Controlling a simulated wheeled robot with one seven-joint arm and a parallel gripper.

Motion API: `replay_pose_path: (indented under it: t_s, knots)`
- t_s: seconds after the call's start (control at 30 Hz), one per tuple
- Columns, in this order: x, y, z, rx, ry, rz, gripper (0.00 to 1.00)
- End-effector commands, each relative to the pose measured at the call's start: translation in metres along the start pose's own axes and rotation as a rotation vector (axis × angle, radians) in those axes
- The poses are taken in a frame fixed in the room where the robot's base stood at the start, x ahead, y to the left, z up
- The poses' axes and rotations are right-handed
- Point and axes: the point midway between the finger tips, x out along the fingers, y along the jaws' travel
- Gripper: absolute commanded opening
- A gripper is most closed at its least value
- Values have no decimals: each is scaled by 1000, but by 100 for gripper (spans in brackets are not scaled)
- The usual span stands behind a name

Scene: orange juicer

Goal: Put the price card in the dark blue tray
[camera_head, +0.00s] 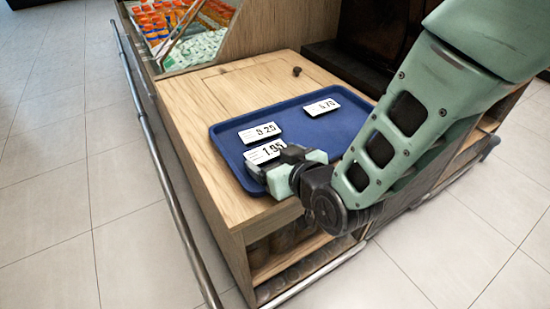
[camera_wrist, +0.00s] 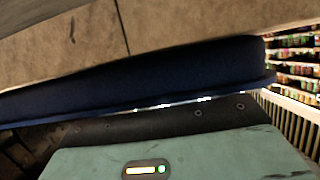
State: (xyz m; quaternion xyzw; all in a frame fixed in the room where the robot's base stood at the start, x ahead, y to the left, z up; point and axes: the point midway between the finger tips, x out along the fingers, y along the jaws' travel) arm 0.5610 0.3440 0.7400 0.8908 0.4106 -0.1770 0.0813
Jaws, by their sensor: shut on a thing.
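The dark blue tray (camera_head: 330,130) lies on the wooden counter. A white price card reading 1.95 (camera_head: 265,151) is over the tray's near left part, at my gripper (camera_head: 266,168). My gripper is shut on this card, low at the tray's near left edge; its fingers partly hide the card's lower side. I cannot tell whether the card touches the tray floor. Two more white price cards, one reading 9.25 (camera_head: 260,133) and one farther right (camera_head: 322,107), lie in the tray. In the wrist view, the tray's side (camera_wrist: 150,75) crosses above my gripper body; the fingertips are hidden.
The wooden counter top (camera_head: 195,105) is bare left of and behind the tray, apart from a small dark knob (camera_head: 297,71). A metal rail (camera_head: 165,175) runs along the counter's left side. A display case with colourful goods (camera_head: 185,30) stands at the back.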

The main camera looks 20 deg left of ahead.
Motion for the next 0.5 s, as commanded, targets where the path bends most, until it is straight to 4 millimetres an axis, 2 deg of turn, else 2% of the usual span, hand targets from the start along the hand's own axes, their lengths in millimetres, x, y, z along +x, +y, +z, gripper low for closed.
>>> replay_pose_path:
  t_s: [0.17,0.2,0.23,0.5]
  knots:
    - [2,0,4,0,0,0,61]
    - [1,0,3,0,0,0,91]
    - [1,0,3,0,0,0,99]
    - [0,0,1,0,0,0,100]
